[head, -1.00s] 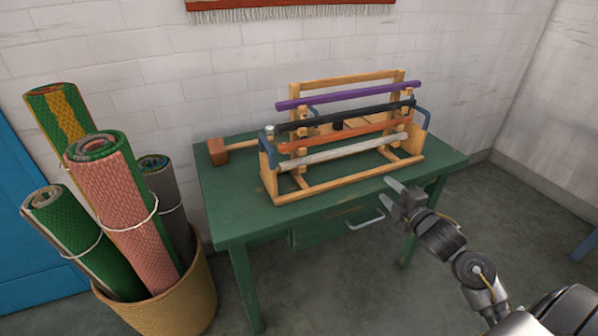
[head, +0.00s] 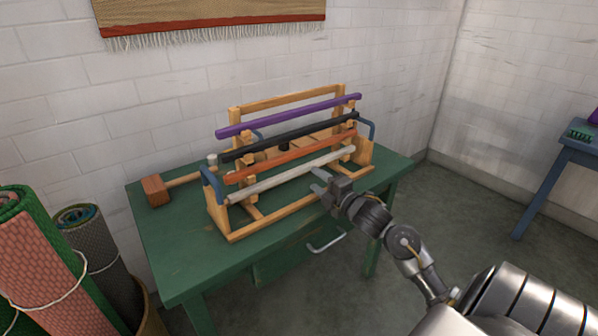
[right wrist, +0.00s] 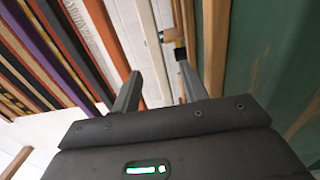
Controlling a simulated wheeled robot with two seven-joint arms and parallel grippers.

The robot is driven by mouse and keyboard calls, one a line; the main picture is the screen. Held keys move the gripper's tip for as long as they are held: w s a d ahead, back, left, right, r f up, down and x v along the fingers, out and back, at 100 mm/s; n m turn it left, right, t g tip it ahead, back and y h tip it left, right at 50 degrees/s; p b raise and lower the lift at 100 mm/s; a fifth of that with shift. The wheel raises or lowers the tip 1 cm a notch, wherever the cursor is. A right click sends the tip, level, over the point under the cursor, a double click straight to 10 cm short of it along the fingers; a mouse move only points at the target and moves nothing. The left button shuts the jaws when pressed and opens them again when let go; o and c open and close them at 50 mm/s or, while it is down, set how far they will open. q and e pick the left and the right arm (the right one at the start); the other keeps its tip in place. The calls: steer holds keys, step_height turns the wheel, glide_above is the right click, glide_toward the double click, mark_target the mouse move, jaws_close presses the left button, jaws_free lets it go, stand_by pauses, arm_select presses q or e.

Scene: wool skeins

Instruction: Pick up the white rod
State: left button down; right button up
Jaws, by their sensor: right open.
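The white rod (head: 290,175) lies across the front of a wooden rack (head: 232,236) on the green table, below the orange rod (head: 290,158), black rod (head: 290,137) and purple rod (head: 288,116). My right gripper (head: 320,180) is open and empty, just in front of the white rod toward its right half. My left gripper is not in view.
A wooden mallet (head: 156,190) lies on the green table (head: 170,250) left of the rack. Rolled rugs (head: 45,265) stand at the lower left. A blue table (head: 575,150) is at the far right. Floor between the tables is clear.

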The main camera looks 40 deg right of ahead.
mark_target(304, 171)
steer(key=w, duration=0.5)
steer(key=shift+r, duration=0.2)
steer(key=shift+w, duration=0.2)
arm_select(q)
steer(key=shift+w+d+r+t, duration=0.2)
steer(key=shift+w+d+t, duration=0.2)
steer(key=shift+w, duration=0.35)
arm_select(e)
jaws_close()
